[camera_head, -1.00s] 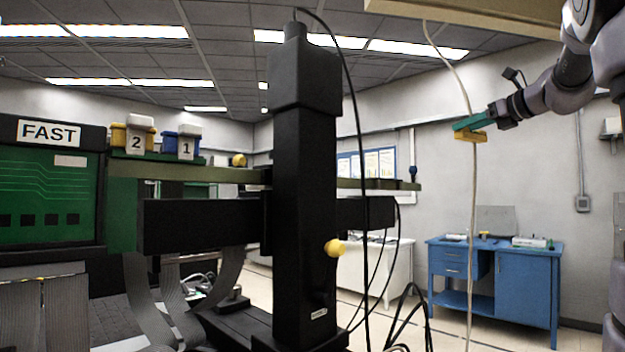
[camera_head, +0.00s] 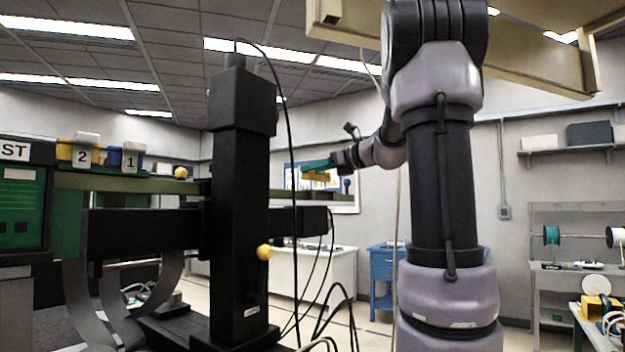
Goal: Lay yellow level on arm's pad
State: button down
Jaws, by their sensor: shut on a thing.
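My gripper (camera_head: 318,165), with teal fingers, is shut on the yellow level (camera_head: 319,176). It holds the level in the air, roughly horizontal. In the picture the level is just above the right end of the long olive arm (camera_head: 310,195) that crosses behind the black column (camera_head: 240,190). The depth between them cannot be told. I cannot clearly make out the pad on this arm.
The black column has a yellow knob (camera_head: 265,252) and hanging black cables. Blue and yellow boxes marked 1 (camera_head: 130,158) and 2 (camera_head: 82,153) sit at the left. A beige overhead beam (camera_head: 460,50) is above. A blue bench (camera_head: 383,268) stands behind.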

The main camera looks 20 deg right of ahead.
jog(key=shift+f, duration=1.3)
jog(key=shift+c, duration=2.2)
grip_release()
jog(key=shift+f, duration=0.1)
